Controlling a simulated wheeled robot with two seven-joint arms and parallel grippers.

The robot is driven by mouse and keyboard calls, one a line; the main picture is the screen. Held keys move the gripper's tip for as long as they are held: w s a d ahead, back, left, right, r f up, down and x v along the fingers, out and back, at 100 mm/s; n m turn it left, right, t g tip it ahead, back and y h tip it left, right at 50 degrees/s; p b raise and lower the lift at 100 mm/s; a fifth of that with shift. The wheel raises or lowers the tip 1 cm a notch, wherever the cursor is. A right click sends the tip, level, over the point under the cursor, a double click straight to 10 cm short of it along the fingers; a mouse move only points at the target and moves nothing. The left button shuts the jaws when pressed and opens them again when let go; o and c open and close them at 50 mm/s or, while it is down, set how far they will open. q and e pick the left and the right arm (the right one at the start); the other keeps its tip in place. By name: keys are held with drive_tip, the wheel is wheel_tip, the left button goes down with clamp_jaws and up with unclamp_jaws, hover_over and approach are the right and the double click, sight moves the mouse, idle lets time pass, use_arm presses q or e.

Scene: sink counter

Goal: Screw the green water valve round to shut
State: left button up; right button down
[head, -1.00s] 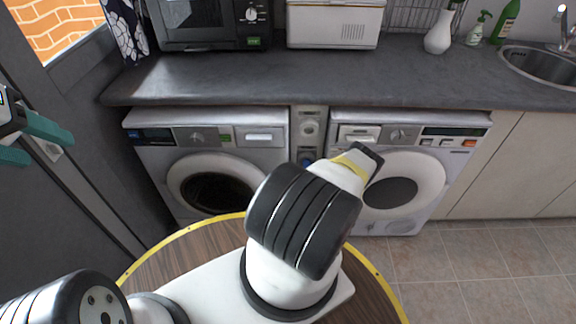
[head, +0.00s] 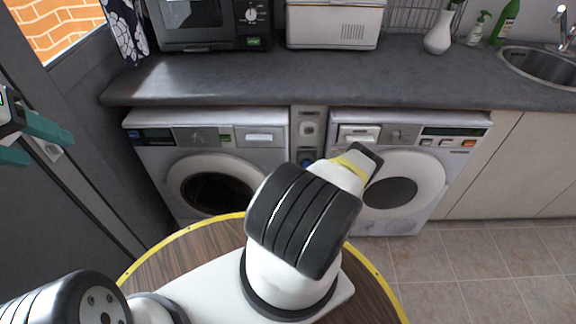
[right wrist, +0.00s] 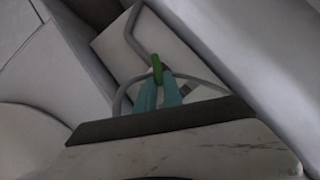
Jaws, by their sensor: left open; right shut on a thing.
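The green water valve (right wrist: 157,66) shows in the right wrist view as a small upright green handle among grey pipes. My right gripper (right wrist: 159,80) has its two teal fingers close together, shut on the valve's lower part. In the head view my right arm stands in front of the gap between the two washing machines, and the right gripper and valve are hidden there. My left gripper (head: 48,148) is at the left edge of the head view, its teal fingers apart and empty, far from the valve.
A washing machine (head: 165,137) stands on the left and another (head: 465,133) on the right, under a dark counter (head: 330,80). A narrow panel (head: 308,127) lies between them. Grey pipe (right wrist: 140,45) bends close to the right fingers. Tiled floor (head: 480,270) is free at the right.

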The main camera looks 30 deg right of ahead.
drive_tip(key=shift+a+n+g+h, duration=0.2)
drive_tip(key=shift+n+g+h, duration=0.4)
drive_tip(key=shift+n+h, duration=0.2)
drive_tip(key=shift+w+a+n+h, duration=0.1)
drive_tip(key=shift+a+n+h, duration=0.05)
drive_tip(key=shift+n+h, duration=0.3)
drive_tip(key=c, duration=1.7)
unclamp_jaws()
drive_tip(key=shift+w+r, duration=0.1)
